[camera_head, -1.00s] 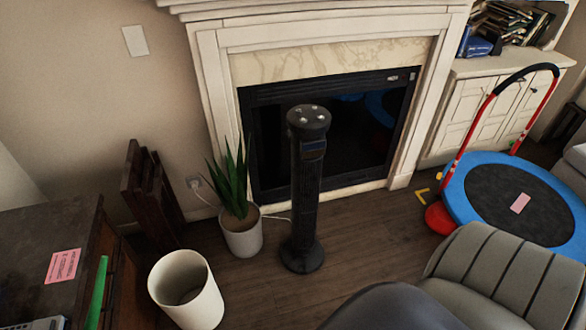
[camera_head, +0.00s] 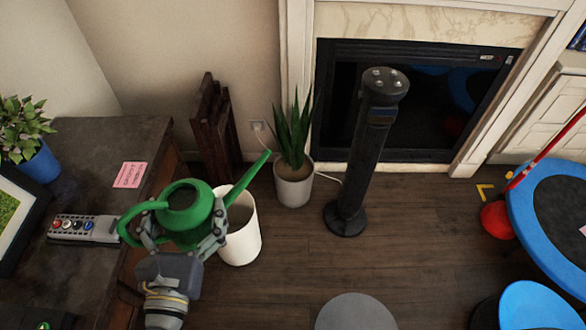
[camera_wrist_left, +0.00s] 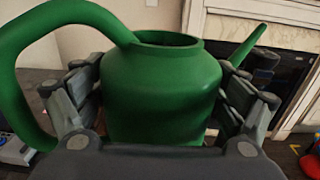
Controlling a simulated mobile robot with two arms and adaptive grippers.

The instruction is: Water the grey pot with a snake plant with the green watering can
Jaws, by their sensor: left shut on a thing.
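The green watering can (camera_head: 187,218) is held upright by my left gripper (camera_head: 190,240), whose fingers close around its body from both sides. In the left wrist view the can (camera_wrist_left: 160,95) fills the middle, with its handle at left and its spout at right. The spout points up and right in the head view, its tip short of the pot. The grey pot (camera_head: 294,188) stands on the floor by the wall, with a snake plant (camera_head: 293,135) upright in it. My right gripper is not in view.
A white bin (camera_head: 242,240) stands behind the can, left of the pot. A black tower fan (camera_head: 365,150) stands right of the pot. A dark cabinet (camera_head: 95,155) is at left, with a blue-potted plant (camera_head: 38,160). Open floor lies in front of the pot.

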